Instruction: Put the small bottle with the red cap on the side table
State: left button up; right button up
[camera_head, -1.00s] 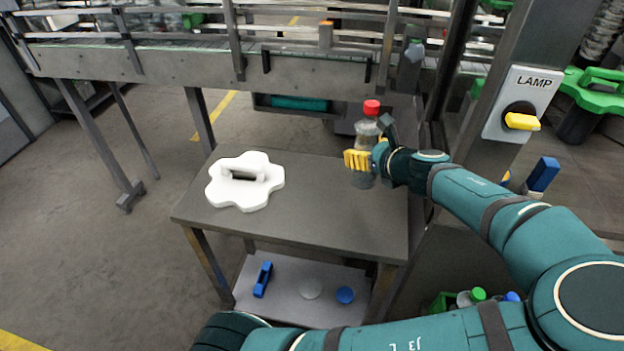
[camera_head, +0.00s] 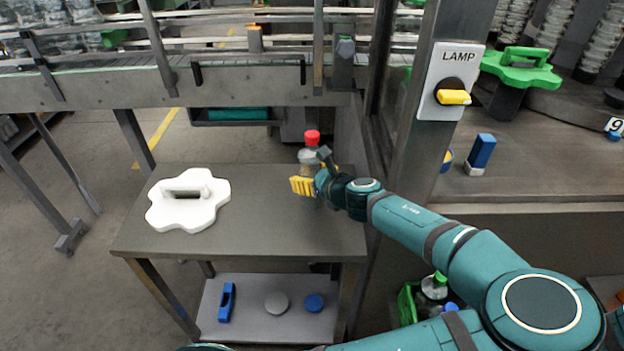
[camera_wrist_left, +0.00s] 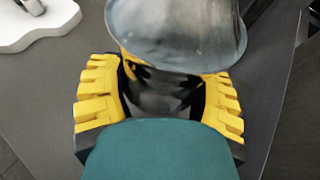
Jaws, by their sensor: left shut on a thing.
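The small bottle with the red cap (camera_head: 311,138) stands upright over the back right part of the grey side table (camera_head: 240,236). My left gripper (camera_head: 312,186) is shut around its lower body, with yellow finger pads on both sides. In the left wrist view the clear, greyish bottle (camera_wrist_left: 180,30) sits between the yellow pads of the left gripper (camera_wrist_left: 160,95). The fingers hide part of the bottle's bottom, so I cannot tell whether it touches the tabletop. My right gripper is not in view.
A white lobed plate with a handle (camera_head: 188,212) lies on the table's left half; the front middle is bare. The lower shelf holds a blue part (camera_head: 227,302) and two discs. A lamp switch post (camera_head: 449,80) stands right, a conveyor (camera_head: 90,88) behind.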

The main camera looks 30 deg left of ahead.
pick_arm(q)
jog(key=o, duration=1.3)
jog(key=shift+o, duration=0.2)
jog(key=p+v, duration=0.3)
jog(key=v, duration=0.9)
jog(key=shift+s+f, duration=0.1)
